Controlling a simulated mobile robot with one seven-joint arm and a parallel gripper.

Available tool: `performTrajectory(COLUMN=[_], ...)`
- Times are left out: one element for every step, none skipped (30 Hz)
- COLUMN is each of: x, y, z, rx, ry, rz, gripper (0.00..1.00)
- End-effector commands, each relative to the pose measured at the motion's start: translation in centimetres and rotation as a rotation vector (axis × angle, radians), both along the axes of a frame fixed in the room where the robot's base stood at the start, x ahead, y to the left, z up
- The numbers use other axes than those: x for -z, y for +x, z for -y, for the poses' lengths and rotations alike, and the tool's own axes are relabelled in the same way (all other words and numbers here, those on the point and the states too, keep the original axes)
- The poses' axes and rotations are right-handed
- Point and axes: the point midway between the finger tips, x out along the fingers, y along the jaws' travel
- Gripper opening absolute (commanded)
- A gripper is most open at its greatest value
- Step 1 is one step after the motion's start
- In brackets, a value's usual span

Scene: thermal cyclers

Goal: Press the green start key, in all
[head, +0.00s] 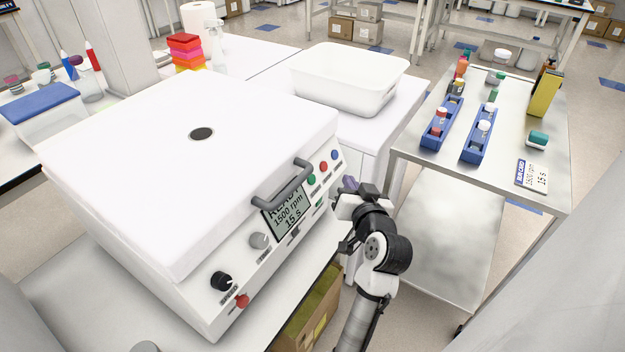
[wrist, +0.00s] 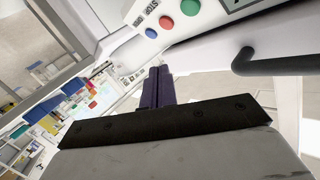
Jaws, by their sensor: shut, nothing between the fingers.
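The white machine (head: 190,150) has a sloped front panel. A round green key (head: 311,180) sits on it, in a row with a red key (head: 323,167) and a blue key (head: 334,154). In the wrist view the green key (wrist: 190,7) is at the top edge, with the red key (wrist: 166,22) and blue key (wrist: 151,33) to its left. My gripper (head: 347,186) is just in front of the panel, right of the keys. In the wrist view my gripper (wrist: 157,78) has its dark fingers together, empty, below the keys; whether they touch the panel cannot be told.
A grey handle (head: 290,183) juts out from the machine's front. The display (head: 287,213) reads 1500 rpm, 15 s. Black knob (head: 221,281), grey knob (head: 259,241) and red knob (head: 242,301) sit lower left. A steel cart (head: 505,150) with blue racks stands to the right.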

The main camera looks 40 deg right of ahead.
Motion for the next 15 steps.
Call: performTrajectory(x=[0.5, 0.7, 1.0, 1.2, 1.3, 1.6, 1.7, 1.9, 2.1, 2.3, 2.4, 2.6, 2.7, 2.8, 2.9], y=[0.6, 1.0, 1.4, 1.8, 2.2, 2.7, 3.0, 3.4, 3.8, 4.1, 4.5, 4.8, 5.1, 5.3, 5.5], z=[-0.3, -0.5, -0.6, -0.8, -1.0, -1.2, -1.3, -1.4, -1.6, -1.8, -1.9, -2.0, -2.1, -2.2, -2.3], rx=[-0.003, -0.004, -0.004, -0.003, -0.004, -0.003, -0.001, -0.002, -0.003, -0.002, -0.002, -0.003, -0.002, -0.002, -0.001], ry=[0.001, 0.001, 0.0, 0.0, 0.0, 0.0, 0.0, 0.0, -0.001, -0.001, 0.0, 0.001, 0.001, 0.001, 0.0], rz=[-0.001, -0.001, -0.002, -0.001, -0.001, -0.001, -0.001, -0.001, -0.002, -0.002, 0.0, -0.001, -0.001, -0.001, 0.0], gripper=[0.0, 0.0, 0.0, 0.0, 0.0, 0.0, 0.0, 0.0, 0.0, 0.0, 0.0, 0.0, 0.0, 0.0, 0.0])
